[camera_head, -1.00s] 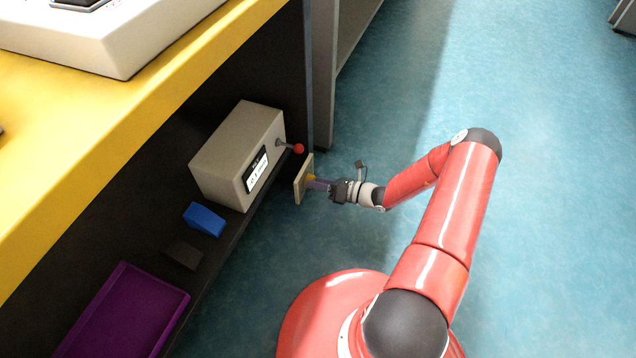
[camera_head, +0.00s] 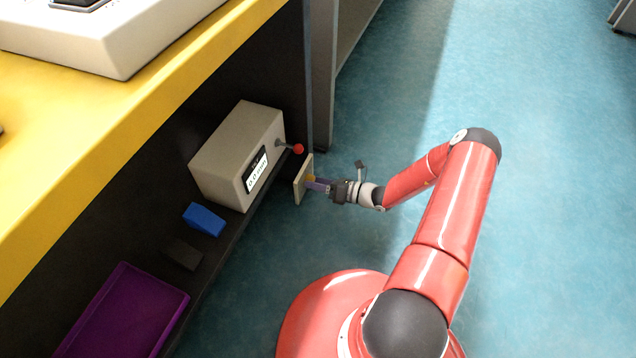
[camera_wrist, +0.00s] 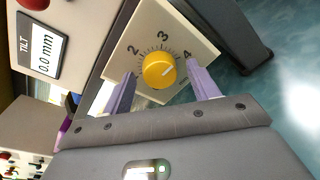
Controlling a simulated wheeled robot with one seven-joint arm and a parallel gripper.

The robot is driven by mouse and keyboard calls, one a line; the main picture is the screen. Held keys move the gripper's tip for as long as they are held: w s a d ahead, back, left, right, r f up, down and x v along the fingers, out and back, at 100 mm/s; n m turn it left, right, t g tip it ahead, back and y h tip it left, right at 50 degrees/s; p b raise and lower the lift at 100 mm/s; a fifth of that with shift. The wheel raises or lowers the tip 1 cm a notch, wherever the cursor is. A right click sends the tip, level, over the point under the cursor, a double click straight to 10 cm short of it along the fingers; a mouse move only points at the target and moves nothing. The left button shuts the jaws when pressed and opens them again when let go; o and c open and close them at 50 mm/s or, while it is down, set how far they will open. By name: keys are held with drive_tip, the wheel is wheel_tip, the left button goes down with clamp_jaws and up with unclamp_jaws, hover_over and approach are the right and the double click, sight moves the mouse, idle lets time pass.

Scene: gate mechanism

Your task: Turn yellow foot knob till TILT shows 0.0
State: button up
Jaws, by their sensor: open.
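The yellow foot knob (camera_wrist: 160,71) sits on a cream dial plate (camera_wrist: 188,27) with numbers 2, 3 and 4 in the wrist view. My gripper (camera_wrist: 161,82) is open, with one purple finger on each side of the knob and visible space beside it. In the head view my gripper (camera_head: 317,184) is at the plate (camera_head: 300,182), and the knob is mostly hidden there. The TILT display (camera_wrist: 43,45) reads 0.0 mm in the wrist view. The same display (camera_head: 256,172) shows on the grey box (camera_head: 232,142) in the head view.
A red-tipped lever (camera_head: 298,149) sticks out of the grey box just above the plate. A blue block (camera_head: 204,219) and a purple tray (camera_head: 122,312) lie on the dark shelf. The yellow worktop (camera_head: 150,95) overhangs the shelf.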

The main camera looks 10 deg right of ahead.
drive_tip(key=f+v, duration=0.1)
drive_tip(key=v, duration=0.6)
drive_tip(key=shift+s+d+r, duration=0.25)
drive_tip(key=shift+d+r, duration=0.05)
drive_tip(key=shift+r, duration=0.2)
idle(1.0)
